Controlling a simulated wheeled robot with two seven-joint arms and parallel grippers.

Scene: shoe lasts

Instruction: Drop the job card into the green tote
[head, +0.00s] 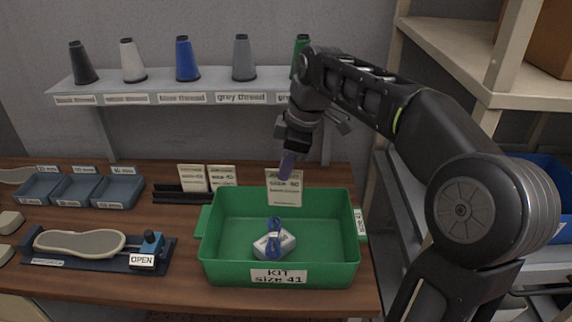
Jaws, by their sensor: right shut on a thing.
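The green tote (222,274) stands at the right end of the wooden bench, labelled "KIT size 41". A pale box with a blue looped bundle (273,243) lies inside it. My right gripper (287,172) is shut on a cream job card (285,192) and points down. The card hangs upright at the tote's back side, overlapping its rear rim in the picture; its lower edge appears just inside or at the rim, and I cannot tell if it touches. Its print reads roughly "size 40", though it is small. My left gripper is not in view.
Two more cards (207,178) stand in a black rack (180,195) left of the tote. Small blue-grey bins (75,191) and a fixture with a sole (80,243) and an "OPEN" tag lie further left. A thread shelf (190,88) is behind; shelving (480,70) is right.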

